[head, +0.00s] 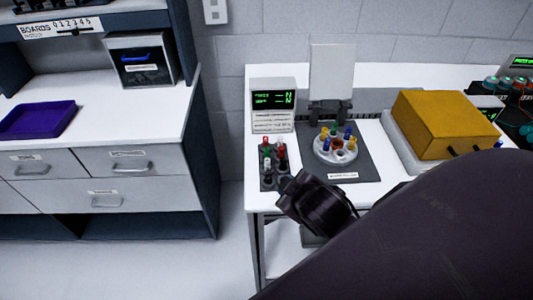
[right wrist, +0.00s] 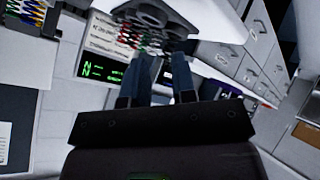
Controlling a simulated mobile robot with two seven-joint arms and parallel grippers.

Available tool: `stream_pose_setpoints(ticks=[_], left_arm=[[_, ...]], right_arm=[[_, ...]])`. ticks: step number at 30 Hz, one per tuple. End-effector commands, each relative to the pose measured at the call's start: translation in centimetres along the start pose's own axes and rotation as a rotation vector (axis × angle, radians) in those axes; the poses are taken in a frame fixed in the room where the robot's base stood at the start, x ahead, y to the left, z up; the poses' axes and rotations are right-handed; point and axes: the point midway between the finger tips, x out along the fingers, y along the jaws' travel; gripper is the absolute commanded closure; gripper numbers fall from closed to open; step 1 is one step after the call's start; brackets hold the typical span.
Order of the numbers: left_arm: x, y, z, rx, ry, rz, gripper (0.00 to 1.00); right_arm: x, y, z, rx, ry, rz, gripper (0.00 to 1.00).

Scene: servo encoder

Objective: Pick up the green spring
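A dark stand (head: 269,184) at the left end of the white table holds several small coloured pieces. A small green piece (head: 266,153), possibly the green spring, shows among red and white ones. My right gripper (right wrist: 160,62) has its two fingers apart, with nothing clearly between them, in the right wrist view. In the head view its dark body is just right of and in front of the stand, and its fingertips are hard to make out. Coloured coils (right wrist: 150,42) show beyond the fingertips in the right wrist view; which one is green is unclear. My left gripper is not in view.
A round white carousel (head: 350,157) with coloured pegs sits on a grey mat (head: 368,172). A display box (head: 273,98) stands behind the stand, and a yellow box (head: 440,122) is at right. A purple tray (head: 38,120) lies on the left cabinet.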

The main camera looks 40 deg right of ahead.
Motion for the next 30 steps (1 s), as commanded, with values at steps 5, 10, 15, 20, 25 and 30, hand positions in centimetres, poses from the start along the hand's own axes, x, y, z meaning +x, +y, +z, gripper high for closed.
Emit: stream_pose_setpoints(ticks=[5, 10, 15, 20, 25, 30], left_arm=[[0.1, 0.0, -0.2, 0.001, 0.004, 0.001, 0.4], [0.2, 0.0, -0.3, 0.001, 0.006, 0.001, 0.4], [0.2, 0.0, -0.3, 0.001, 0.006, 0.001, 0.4], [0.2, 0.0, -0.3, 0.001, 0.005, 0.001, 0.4], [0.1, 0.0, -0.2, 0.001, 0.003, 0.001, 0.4], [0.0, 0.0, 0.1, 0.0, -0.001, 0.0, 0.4]], right_arm=[[1.0, 1.5, -5.6, -0.201, 0.229, 0.122, 0.75], [0.6, 2.2, -13.0, -0.499, 0.543, 0.294, 0.75], [-1.3, 1.1, -19.3, -0.829, 0.858, 0.469, 0.75], [-3.4, -1.4, -23.2, -1.163, 1.142, 0.626, 0.75], [-4.9, -4.8, -24.8, -1.54, 1.433, 0.77, 0.75], [-4.7, -7.5, -23.8, -1.945, 1.702, 0.868, 0.75]])
